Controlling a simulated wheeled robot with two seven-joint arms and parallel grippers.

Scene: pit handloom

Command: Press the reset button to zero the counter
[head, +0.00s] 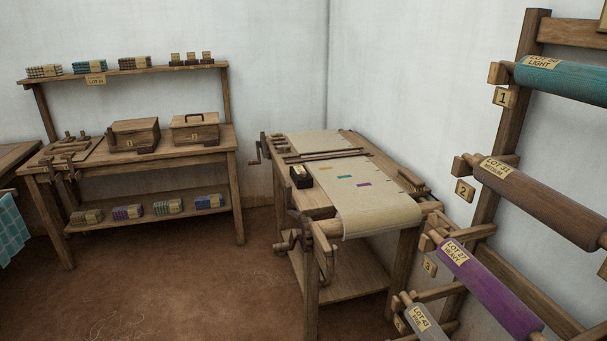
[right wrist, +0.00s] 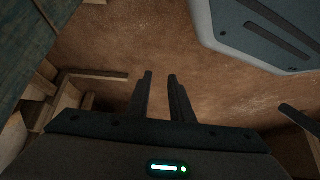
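A small dark box with a pale top (head: 301,176) sits at the left edge of the inspection table (head: 318,205); it may be the counter, but it is too small to read, and I cannot make out a reset button. My right gripper (right wrist: 160,82) shows only in the right wrist view. Its two dark fingers stand apart with nothing between them, over bare brown floor, away from the box. My left gripper is not in view.
Pale cloth (head: 375,212) with coloured marks covers the table, which has cranks on its left side. A rack of labelled rolls (head: 545,195) stands at right. A wooden bench (head: 190,155) with boxes is at back left. Brown floor (head: 190,290) is clear in front.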

